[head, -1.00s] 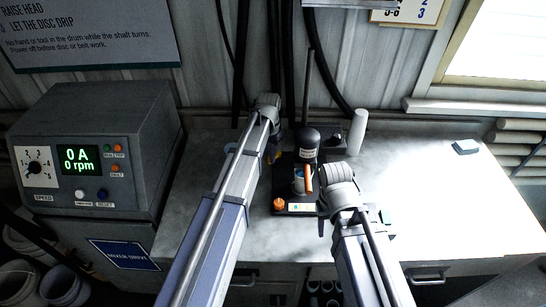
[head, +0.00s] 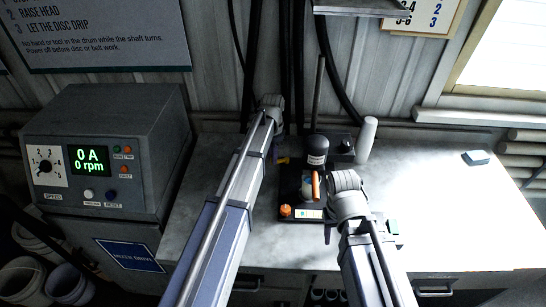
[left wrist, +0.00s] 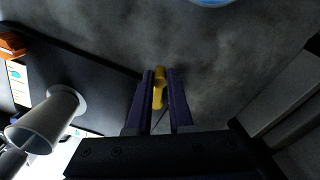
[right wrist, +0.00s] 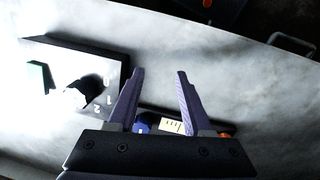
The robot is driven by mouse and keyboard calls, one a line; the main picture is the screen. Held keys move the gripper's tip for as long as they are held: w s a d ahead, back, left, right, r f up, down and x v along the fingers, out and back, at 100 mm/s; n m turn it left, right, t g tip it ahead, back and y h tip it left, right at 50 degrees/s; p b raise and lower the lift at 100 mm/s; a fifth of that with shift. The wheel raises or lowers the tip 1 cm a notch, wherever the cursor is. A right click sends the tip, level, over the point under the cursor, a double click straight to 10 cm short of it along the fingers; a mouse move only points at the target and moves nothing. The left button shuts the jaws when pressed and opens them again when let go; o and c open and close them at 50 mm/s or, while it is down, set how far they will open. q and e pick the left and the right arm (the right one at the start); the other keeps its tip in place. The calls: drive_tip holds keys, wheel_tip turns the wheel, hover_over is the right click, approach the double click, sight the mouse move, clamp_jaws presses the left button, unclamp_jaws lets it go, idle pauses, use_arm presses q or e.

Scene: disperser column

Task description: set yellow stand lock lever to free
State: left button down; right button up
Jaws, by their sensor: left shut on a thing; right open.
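The yellow lock lever (left wrist: 159,76) shows in the left wrist view between my left gripper's fingers (left wrist: 160,80). The fingers are shut on it. In the head view only a small yellow bit (head: 283,160) of it shows beside my left arm, left of the stand's dark base plate (head: 285,198). The left fingertips are hidden there by the arm. My right gripper (right wrist: 160,72) is open and empty above the bench, between a box with a numbered dial and the base plate. In the head view its fingers are mostly hidden by its wrist.
An orange knob (head: 285,210) and a label sit on the base plate's front. A dark cylinder (head: 316,150) and upright rod rise behind. The dial box (right wrist: 110,65) lies left of my right gripper. A drive cabinet (head: 110,150) reads 0 rpm.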

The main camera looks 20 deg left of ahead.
idle(0.4)
use_arm(q)
drive_tip(key=c, duration=0.8)
unclamp_jaws()
wheel_tip(320, 180, up, 8)
drive_tip(key=p, duration=0.8)
use_arm(e)
wheel_tip(320, 180, up, 8)
use_arm(q)
drive_tip(key=shift+f, duration=0.15)
use_arm(e)
drive_tip(key=shift+f, duration=0.1)
